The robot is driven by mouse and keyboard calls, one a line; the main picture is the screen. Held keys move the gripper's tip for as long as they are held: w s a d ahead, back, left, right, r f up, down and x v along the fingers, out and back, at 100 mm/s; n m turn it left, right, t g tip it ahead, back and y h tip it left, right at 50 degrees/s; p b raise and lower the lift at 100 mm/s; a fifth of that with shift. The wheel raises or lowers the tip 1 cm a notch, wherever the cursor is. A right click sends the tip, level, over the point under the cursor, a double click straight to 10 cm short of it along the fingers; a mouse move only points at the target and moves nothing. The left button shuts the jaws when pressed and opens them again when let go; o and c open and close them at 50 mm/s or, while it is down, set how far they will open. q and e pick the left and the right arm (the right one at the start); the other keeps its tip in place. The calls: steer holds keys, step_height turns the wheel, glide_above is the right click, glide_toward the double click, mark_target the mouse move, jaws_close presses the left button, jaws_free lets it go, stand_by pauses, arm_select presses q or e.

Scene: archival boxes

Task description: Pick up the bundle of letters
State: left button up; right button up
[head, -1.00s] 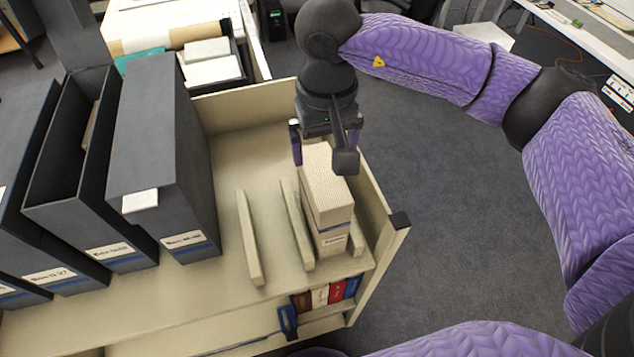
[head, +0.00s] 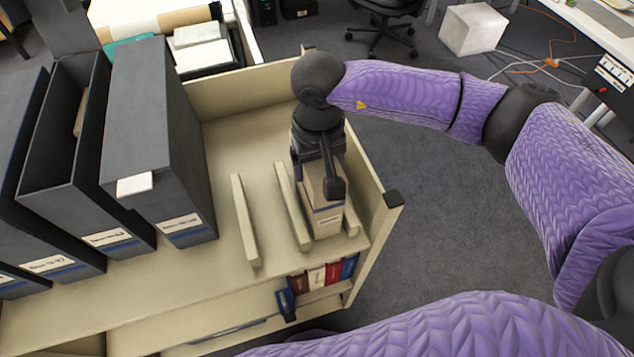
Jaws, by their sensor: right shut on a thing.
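The gripper hides the top of the bundle. The bundle appears to be still down between the dividers; I cannot tell if it touches the shelf. My left gripper is not in view.
Cream dividers (head: 245,221) stand left of the bundle, and the cart's raised side wall (head: 372,236) is close on its right. Dark grey archival boxes (head: 160,150) fill the left of the shelf. Bare shelf lies between. Books (head: 333,272) sit on the shelf below.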

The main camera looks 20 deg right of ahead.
jaws_close()
